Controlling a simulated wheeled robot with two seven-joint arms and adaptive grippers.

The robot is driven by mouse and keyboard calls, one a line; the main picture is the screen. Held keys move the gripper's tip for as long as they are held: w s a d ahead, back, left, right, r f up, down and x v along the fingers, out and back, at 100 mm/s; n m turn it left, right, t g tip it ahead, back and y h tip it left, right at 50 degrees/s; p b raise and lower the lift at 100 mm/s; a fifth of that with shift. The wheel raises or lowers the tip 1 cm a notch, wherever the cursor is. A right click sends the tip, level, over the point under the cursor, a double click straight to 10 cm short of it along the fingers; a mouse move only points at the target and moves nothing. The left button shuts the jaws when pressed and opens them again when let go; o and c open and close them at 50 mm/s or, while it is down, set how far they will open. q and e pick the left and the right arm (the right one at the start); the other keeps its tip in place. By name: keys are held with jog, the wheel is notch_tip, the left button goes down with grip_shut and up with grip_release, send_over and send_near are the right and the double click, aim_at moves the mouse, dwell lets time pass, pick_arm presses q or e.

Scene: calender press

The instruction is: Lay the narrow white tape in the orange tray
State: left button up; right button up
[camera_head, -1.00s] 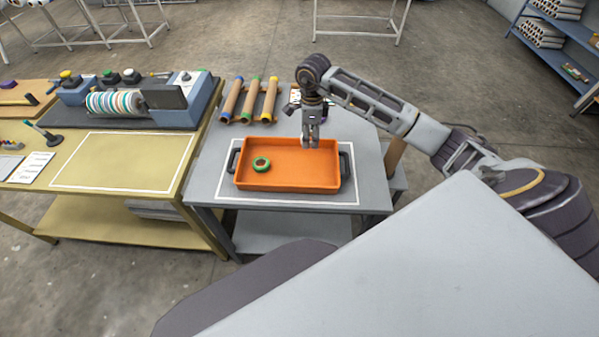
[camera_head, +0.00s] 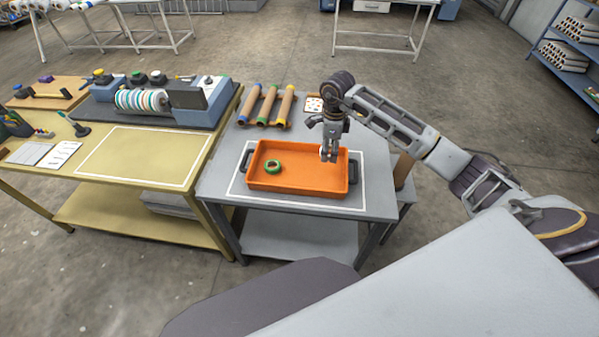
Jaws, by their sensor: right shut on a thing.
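The orange tray (camera_head: 300,191) sits inside a white outline on the grey table. A green tape roll (camera_head: 273,166) lies in its left part. My right gripper (camera_head: 328,157) points down over the right part of the tray, near its back wall. It is shut on a small white thing (camera_head: 323,153), likely the narrow white tape, which is mostly hidden by the fingers. I cannot tell how far it is above the tray floor. My left gripper is not in view.
Several rollers with coloured ends (camera_head: 268,106) lie at the back of the grey table (camera_head: 222,181). A yellow table (camera_head: 140,152) on the left holds a machine with striped rolls (camera_head: 143,100). A blue shelf (camera_head: 566,62) stands far right.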

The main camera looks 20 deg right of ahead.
jog(key=shift+s, duration=0.15)
send_over(326, 174)
notch_tip(326, 174, down, 5)
jog(key=shift+s+r+p, duration=0.1)
jog(key=shift+p, duration=0.25)
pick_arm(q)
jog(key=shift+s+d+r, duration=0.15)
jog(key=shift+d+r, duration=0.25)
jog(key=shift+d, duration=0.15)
pick_arm(e)
jog(key=shift+f, duration=0.7)
jog(key=shift+f, duration=1.65)
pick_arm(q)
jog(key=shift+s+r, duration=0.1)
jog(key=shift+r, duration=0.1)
pick_arm(e)
jog(key=shift+f, duration=0.2)
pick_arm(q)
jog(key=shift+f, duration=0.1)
pick_arm(e)
jog(key=shift+f, duration=0.15)
